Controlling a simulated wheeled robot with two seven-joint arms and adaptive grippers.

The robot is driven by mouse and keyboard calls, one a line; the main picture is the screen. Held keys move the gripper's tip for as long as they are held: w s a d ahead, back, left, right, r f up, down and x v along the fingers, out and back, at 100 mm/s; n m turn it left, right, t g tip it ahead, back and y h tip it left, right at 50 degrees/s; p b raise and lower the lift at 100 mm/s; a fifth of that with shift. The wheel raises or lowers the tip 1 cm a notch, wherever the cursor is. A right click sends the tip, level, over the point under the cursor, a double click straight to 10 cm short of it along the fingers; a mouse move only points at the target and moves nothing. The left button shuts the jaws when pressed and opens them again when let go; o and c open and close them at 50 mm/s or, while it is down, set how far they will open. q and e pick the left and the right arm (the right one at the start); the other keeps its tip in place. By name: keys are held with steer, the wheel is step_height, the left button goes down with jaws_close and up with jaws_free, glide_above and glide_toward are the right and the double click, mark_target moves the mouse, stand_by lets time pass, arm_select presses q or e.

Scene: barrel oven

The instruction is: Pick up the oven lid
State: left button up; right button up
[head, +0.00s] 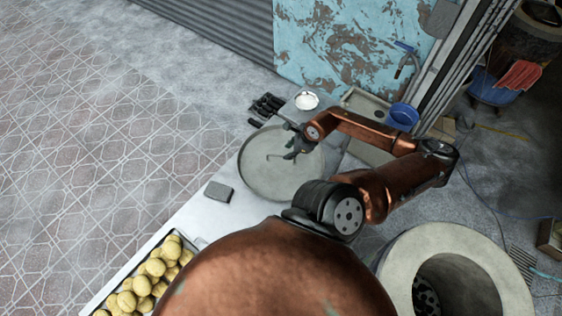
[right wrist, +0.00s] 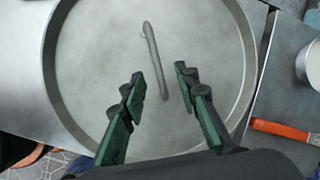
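The oven lid (head: 262,180) is a round grey disc with a raised rim, lying flat on the light table. A thin bar handle (right wrist: 153,55) stands out from the lid's middle in the right wrist view. My right gripper (head: 291,153) is over the lid in the head view. In the right wrist view its two green-padded fingers (right wrist: 160,77) are apart, with the handle's lower end showing between their tips in the picture. I cannot tell the height gap, and nothing is visibly held. My left gripper is not in view.
An open round barrel oven (head: 408,258) stands at lower right. A tray of yellow round pieces (head: 148,277) and a grey block (head: 219,192) are on the table. A white bowl (head: 306,101), black items (head: 266,106) and a blue bowl (head: 404,115) are beyond the lid.

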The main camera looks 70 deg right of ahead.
mark_target(282, 156)
steer(key=x, duration=0.7)
steer(key=shift+w+a+f, duration=0.2)
steer(key=shift+w+a, duration=0.05)
steer(key=shift+a, duration=0.05)
steer(key=shift+c, duration=0.4)
jaws_close()
steer(key=shift+r, duration=0.1)
